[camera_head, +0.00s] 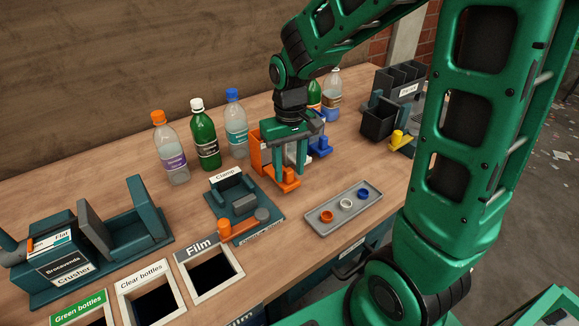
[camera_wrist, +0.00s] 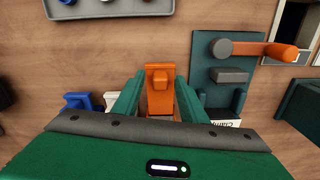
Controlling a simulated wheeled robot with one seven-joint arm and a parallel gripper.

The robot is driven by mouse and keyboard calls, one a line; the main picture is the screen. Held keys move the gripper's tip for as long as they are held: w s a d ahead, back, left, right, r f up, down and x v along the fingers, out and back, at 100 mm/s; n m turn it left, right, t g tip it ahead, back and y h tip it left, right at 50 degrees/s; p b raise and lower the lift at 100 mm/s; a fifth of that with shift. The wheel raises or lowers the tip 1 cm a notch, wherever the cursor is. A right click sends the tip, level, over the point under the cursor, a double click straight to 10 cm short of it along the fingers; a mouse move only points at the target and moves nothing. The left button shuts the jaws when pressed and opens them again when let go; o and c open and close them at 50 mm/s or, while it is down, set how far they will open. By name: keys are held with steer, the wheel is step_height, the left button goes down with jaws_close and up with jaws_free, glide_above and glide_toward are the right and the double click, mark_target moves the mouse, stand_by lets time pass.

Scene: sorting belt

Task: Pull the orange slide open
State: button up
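The orange slide (camera_head: 286,180) sticks out low at the front of an orange-sided dispenser (camera_head: 256,150) on the table. In the wrist view the slide (camera_wrist: 160,78) shows as an orange block with a raised knob, lying between and slightly beyond my fingertips. My gripper (camera_head: 290,166) points down over the slide, one green finger on each side. In the wrist view my gripper (camera_wrist: 159,84) is open, with narrow gaps between the fingers and the orange block. I cannot tell how deep the fingers reach. My gripper hides much of the dispenser.
A grey tray (camera_head: 312,228) with orange, white and blue caps lies in front. A clamp (camera_head: 228,200) with an orange handle stands left. A blue slide (camera_head: 320,147) is close to the right. Bottles (camera_head: 205,140) stand behind. Bare table lies between the slide and tray.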

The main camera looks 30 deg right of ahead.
step_height(320, 180, up, 10)
steer(key=shift+r, duration=0.25)
stand_by(0.6)
steer(key=s+d+f+m, duration=0.2)
steer(key=s+d+m, duration=0.1)
steer(key=s+d, duration=0.4)
steer(key=s+d+f+m, duration=0.2)
steer(key=s+d, duration=0.5)
steer(key=s, duration=0.7)
steer(key=shift+d+m, duration=0.3)
steer(key=shift+m, duration=0.4)
steer(key=shift+w+f, duration=0.25)
steer(key=shift+w, duration=0.3)
